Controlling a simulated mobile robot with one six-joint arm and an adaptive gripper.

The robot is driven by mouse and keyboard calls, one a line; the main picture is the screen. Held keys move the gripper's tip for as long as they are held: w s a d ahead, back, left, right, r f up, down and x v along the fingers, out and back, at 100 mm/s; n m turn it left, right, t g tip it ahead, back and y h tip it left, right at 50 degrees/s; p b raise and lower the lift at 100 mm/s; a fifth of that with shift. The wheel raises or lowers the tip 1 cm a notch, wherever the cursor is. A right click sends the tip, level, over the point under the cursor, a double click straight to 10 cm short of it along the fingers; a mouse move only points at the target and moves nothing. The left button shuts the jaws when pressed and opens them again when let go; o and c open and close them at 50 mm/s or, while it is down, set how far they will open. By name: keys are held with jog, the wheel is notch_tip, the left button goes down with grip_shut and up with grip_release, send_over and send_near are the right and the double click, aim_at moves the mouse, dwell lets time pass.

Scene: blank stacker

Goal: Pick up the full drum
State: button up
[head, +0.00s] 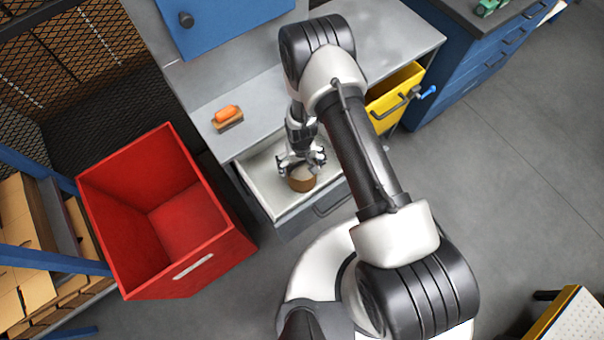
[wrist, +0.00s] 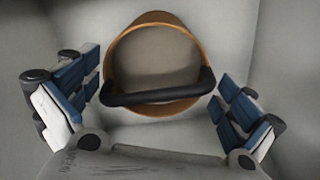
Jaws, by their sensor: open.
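The drum (head: 302,182) is a round orange-brown tub with a grey top. It stands in an open, pale drawer (head: 262,165) of the grey workbench. In the wrist view the drum (wrist: 155,58) shows an orange rim, a grey face inside it and a dark bar across its near side. My gripper (head: 302,162) is over the drum in the drawer. In the wrist view its blue-padded fingers (wrist: 155,100) are spread wide to the left and right of the drum, with gaps on both sides. I cannot tell how full the drum is.
A large red bin (head: 165,215) stands left of the drawer. An orange-handled brush or block (head: 228,116) lies on the bench top (head: 255,105). A yellow drawer (head: 395,98) is open to the right, beyond my arm. Open floor lies at right.

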aim_at(302, 168)
notch_tip(302, 168, down, 5)
jog(key=shift+w+r+b, duration=0.1)
jog(key=shift+w+b, duration=0.05)
jog(key=shift+b, duration=0.65)
jog(key=shift+r, duration=0.1)
jog(key=shift+c, duration=0.4)
jog(key=shift+d, duration=0.1)
jog(key=c, duration=1.3)
jog(key=shift+o, duration=0.2)
